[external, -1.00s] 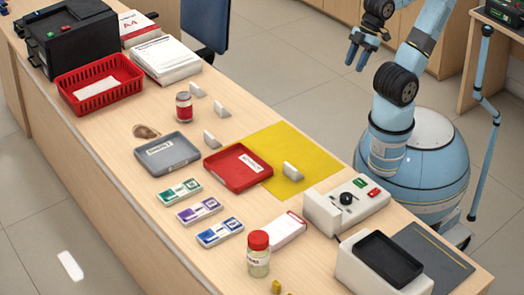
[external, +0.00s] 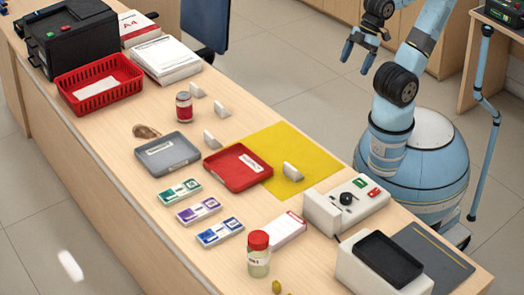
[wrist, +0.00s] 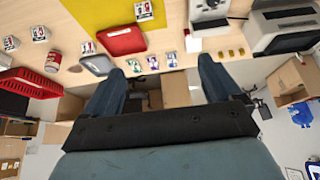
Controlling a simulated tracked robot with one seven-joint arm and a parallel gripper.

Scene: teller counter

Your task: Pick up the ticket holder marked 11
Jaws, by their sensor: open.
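Several small white wedge-shaped ticket holders stand on the counter. In the external view one stands on the yellow mat (external: 293,172); the others are near the red-labelled jar, at the back (external: 197,90), right (external: 221,109) and front (external: 211,139). The wrist view shows their printed faces: one on the mat (wrist: 143,11), others at left (wrist: 88,48), (wrist: 40,33) and (wrist: 12,43). Their numbers are too small to read surely, so I cannot tell which is 11. My gripper (external: 358,54) is open and empty, raised beyond the counter's far edge; its fingers also show in the wrist view (wrist: 163,82).
A red tray (external: 230,181) overlaps the yellow mat (external: 300,147). A grey tray (external: 182,163), a jar (external: 184,107) and a red basket (external: 75,98) stand to the left. A white device with a knob (external: 322,214) stands at the counter edge near my base.

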